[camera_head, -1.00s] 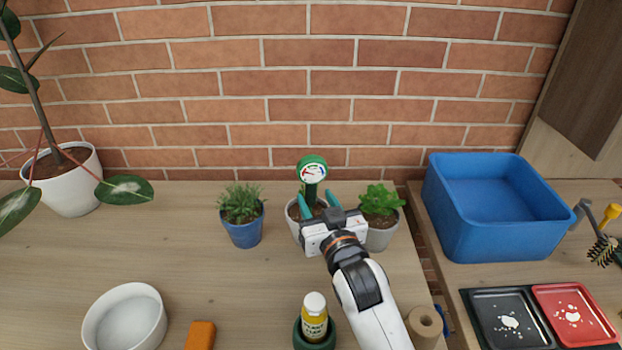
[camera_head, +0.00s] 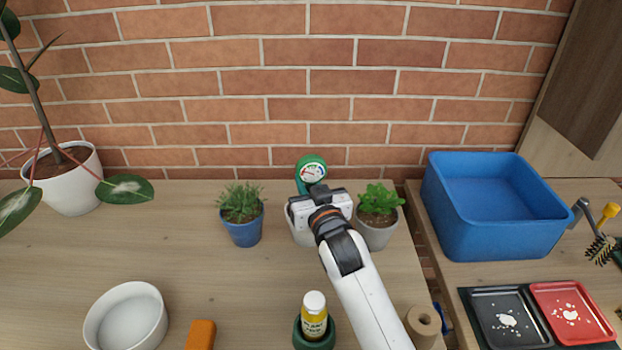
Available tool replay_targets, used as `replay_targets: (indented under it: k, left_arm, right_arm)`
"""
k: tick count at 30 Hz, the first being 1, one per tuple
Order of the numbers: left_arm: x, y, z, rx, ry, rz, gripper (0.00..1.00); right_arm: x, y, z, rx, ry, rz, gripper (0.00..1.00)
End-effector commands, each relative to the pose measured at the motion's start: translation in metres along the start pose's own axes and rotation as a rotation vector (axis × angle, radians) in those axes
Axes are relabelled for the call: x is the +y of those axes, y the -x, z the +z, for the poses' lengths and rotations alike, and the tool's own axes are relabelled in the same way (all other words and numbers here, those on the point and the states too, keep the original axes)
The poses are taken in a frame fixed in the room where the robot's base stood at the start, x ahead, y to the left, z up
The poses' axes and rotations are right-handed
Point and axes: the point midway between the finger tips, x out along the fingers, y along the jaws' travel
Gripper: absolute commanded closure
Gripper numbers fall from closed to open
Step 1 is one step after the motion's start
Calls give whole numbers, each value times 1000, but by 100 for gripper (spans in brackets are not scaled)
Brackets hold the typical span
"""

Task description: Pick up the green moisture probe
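The green moisture probe (camera_head: 311,170) stands upright in the middle pot (camera_head: 300,233), its round dial facing me. My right gripper (camera_head: 312,187) is right at the probe, just below the dial. Its body covers the probe's stem and most of the pot. A bit of a teal finger shows at the left of the stem, but the fingertips are mostly hidden, so I cannot tell whether they are closed on the probe. My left gripper is not in view.
A blue pot (camera_head: 243,232) with a spiky plant stands left of the middle pot, and a grey pot (camera_head: 376,236) with a succulent stands close on the right. A blue bin (camera_head: 495,235) is further right. A yellow-labelled bottle (camera_head: 314,318) and white bowl (camera_head: 125,325) stand in front.

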Motion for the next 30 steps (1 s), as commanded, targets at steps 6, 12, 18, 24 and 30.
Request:
replay_targets:
  k: [6,12,18,24,30]
  left_arm:
    - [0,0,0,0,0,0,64]
    - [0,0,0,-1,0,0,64]
    - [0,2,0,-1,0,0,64]
    - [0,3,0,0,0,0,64]
    - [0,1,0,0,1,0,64]
  right_arm:
    - [0,0,0,0,0,0,100]
    - [0,0,4,-2,0,0,100]
    - [1,0,25,-4,0,1,100]
    - [2,0,63,-7,0,0,100]
    - [2,30,69,-1,-1,0,100]
